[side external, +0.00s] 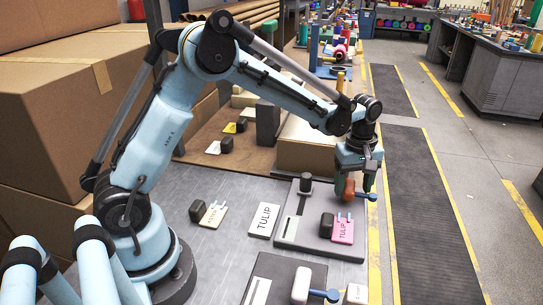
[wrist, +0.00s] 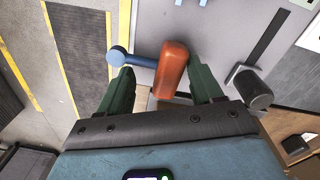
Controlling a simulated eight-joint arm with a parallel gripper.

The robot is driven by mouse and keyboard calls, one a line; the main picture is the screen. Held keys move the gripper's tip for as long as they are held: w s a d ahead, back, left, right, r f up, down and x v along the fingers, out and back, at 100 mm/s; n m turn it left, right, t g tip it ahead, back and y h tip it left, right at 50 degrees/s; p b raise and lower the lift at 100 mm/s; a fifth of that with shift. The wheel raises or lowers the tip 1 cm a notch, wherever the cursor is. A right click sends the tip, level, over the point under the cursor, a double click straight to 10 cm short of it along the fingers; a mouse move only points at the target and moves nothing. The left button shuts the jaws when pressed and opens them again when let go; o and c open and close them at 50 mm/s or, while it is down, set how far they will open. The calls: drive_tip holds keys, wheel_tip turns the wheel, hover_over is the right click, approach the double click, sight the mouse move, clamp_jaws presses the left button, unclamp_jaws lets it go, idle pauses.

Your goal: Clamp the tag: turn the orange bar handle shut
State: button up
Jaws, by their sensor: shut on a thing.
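The orange bar handle (side external: 349,188) stands at the far end of a grey plate (side external: 285,228), with a blue round-ended rod (side external: 373,197) beside it. In the wrist view the orange handle (wrist: 172,68) lies between the two green fingers of my gripper (wrist: 163,88), and the blue knob (wrist: 117,56) is to its left. My gripper (side external: 358,178) reaches down from above and is shut on the handle. A pink tag (side external: 342,232) reading TULIP lies on the plate, next to a dark block (side external: 326,224). The contact faces of the fingers are partly hidden.
A dark post (side external: 306,183) stands on the plate's back left. Another plate with a white handle (side external: 301,284) is in front. Cardboard boxes (side external: 60,110) fill the left; floor is open right.

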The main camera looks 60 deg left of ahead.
drive_tip(key=m, duration=0.2)
drive_tip(key=s+f+m, duration=0.1)
drive_tip(key=m, duration=0.1)
drive_tip(key=shift+s+a+f+m, duration=0.1)
drive_tip(key=shift+a+f+m, duration=0.05)
drive_tip(key=shift+m, duration=0.15)
drive_tip(key=m, duration=0.4)
drive_tip(key=shift+s, duration=0.1)
drive_tip(key=m, duration=0.4)
drive_tip(key=shift+s+m, duration=0.15)
drive_tip(key=shift+m, duration=0.15)
drive_tip(key=m, duration=0.4)
drive_tip(key=shift+s, duration=0.2)
drive_tip(key=o, duration=1.1)
drive_tip(key=shift+d+r, duration=0.2)
drive_tip(key=shift+r, duration=2.3)
